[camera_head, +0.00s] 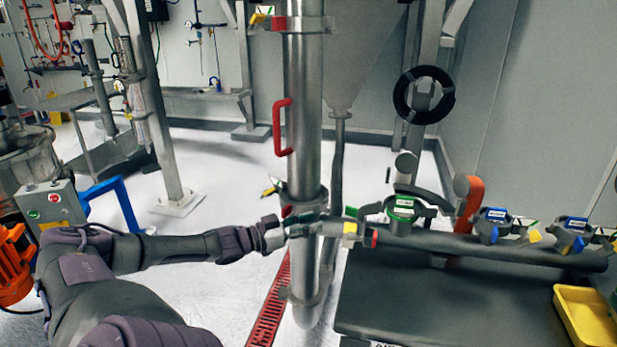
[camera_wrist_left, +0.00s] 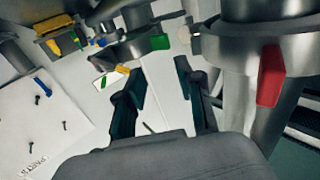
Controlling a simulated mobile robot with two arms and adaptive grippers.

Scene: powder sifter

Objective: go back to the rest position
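My left gripper (camera_head: 318,226) reaches in from the left across the lower part of a vertical steel pipe (camera_head: 303,110). In the left wrist view its two dark fingers (camera_wrist_left: 163,98) stand apart with white floor showing between them, so it is open and empty. A pipe with a red clamp piece (camera_wrist_left: 270,75) is close on the right of that view. Whether the fingers touch any pipe I cannot tell. My right gripper is in neither view.
A horizontal pipe (camera_head: 480,246) with green and blue valve handles runs right of my gripper above a dark table (camera_head: 430,305). A yellow tray (camera_head: 586,315) is at lower right. A control box (camera_head: 50,203) and orange motor stand left. White floor (camera_head: 215,180) lies open behind my arm.

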